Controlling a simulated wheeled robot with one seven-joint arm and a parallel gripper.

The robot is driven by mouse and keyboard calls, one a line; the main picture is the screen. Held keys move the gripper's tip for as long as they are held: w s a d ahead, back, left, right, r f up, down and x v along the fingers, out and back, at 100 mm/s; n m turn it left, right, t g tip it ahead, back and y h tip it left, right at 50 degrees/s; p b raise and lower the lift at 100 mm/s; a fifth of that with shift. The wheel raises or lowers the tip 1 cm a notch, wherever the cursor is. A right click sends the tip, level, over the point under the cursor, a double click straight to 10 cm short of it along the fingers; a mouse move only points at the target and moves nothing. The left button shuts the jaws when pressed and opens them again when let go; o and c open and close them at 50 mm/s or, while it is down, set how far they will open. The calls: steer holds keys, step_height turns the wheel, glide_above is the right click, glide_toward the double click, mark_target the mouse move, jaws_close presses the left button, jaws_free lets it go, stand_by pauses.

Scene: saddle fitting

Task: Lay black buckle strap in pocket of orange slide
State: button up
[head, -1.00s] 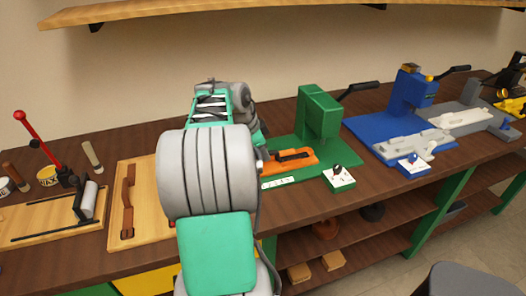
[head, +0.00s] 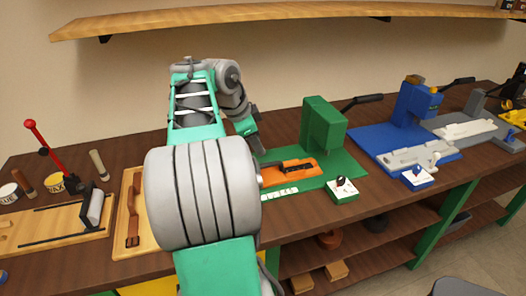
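The orange slide (head: 279,174) sits on the green press's base plate, in front of the press column. A narrow black shape runs along the middle of its top. It looks like the black buckle strap (head: 298,168) lying in the pocket, but it is too small to tell strap from dark recess for sure. My gripper (head: 261,150) points down just behind and left of the slide, apart from the black shape. Its fingers are dark and partly merged with the background, so I cannot see whether they are open or hold anything.
The green press (head: 322,125) rises behind the slide, with a switch box (head: 342,189) at its front right. A blue press (head: 412,105) stands farther right. A wooden board with a brown strap (head: 133,210) lies to the left. My arm hides the bench between.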

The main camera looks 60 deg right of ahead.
steer(key=w+a+f+n+t, duration=0.1)
steer(key=w+a+n+t, duration=0.1)
steer(key=w+a+n, duration=0.55)
steer(key=w+a+f+n+t, duration=0.15)
steer(key=w+a+n, duration=0.3)
steer(key=a, duration=0.65)
steer(key=s+a+f+n+y, duration=0.1)
steer(key=a+f+n, duration=0.2)
steer(key=a, duration=0.6)
steer(key=s+a+f+n+y, duration=0.2)
steer(key=a+f+n, duration=0.1)
steer(key=a+n, duration=0.4)
steer(key=s+a+f+n+t+y, duration=0.1)
steer(key=a+f+n, duration=0.3)
steer(key=a, duration=0.6)
steer(key=shift+s+a+n+y, duration=0.3)
steer(key=shift+n, duration=0.6)
steer(key=shift+f, duration=0.1)
